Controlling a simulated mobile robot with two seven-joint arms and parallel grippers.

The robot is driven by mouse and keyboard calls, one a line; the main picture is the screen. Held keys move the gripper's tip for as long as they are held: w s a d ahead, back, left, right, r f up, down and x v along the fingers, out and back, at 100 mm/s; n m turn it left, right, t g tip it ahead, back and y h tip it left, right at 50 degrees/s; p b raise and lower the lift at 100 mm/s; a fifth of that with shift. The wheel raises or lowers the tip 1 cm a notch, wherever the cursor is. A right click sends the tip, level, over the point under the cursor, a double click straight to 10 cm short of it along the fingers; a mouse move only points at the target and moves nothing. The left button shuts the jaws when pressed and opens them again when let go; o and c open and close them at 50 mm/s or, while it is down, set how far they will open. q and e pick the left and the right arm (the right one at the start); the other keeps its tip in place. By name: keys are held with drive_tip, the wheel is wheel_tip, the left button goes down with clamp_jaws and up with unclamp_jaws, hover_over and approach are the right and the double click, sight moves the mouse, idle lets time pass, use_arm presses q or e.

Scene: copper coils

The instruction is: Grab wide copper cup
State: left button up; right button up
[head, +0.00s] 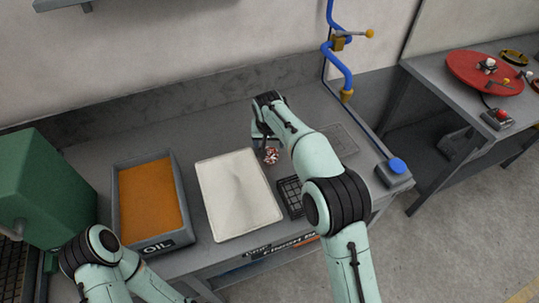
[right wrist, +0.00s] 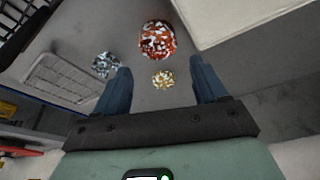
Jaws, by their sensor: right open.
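A reddish copper-coloured round piece (right wrist: 157,40) with white speckles, the widest of three, lies on the grey bench in the right wrist view. In the head view a red-and-white piece (head: 271,156) shows beside my right gripper (head: 262,132), partly hidden by it. A small yellowish piece (right wrist: 163,79) lies between the fingers' lines in the right wrist view, and a silvery one (right wrist: 106,64) lies to the left. My right gripper (right wrist: 160,76) is open and empty, its fingers pointing towards the pieces. My left gripper is out of view; only its arm shows.
A white tray (head: 238,190) and a grey bin with orange oil (head: 150,200) stand left of the pieces. A black grid (head: 290,195) is near the front edge, a wire grate (head: 340,140) to the right. A blue pipe (head: 343,70) rises behind.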

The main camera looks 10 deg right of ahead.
sight(270, 156)
drive_tip(key=x, duration=0.7)
drive_tip(key=shift+s+d+f, duration=0.1)
drive_tip(key=shift+d+f, duration=0.05)
drive_tip(key=shift+f, duration=0.5)
drive_tip(key=c, duration=0.8)
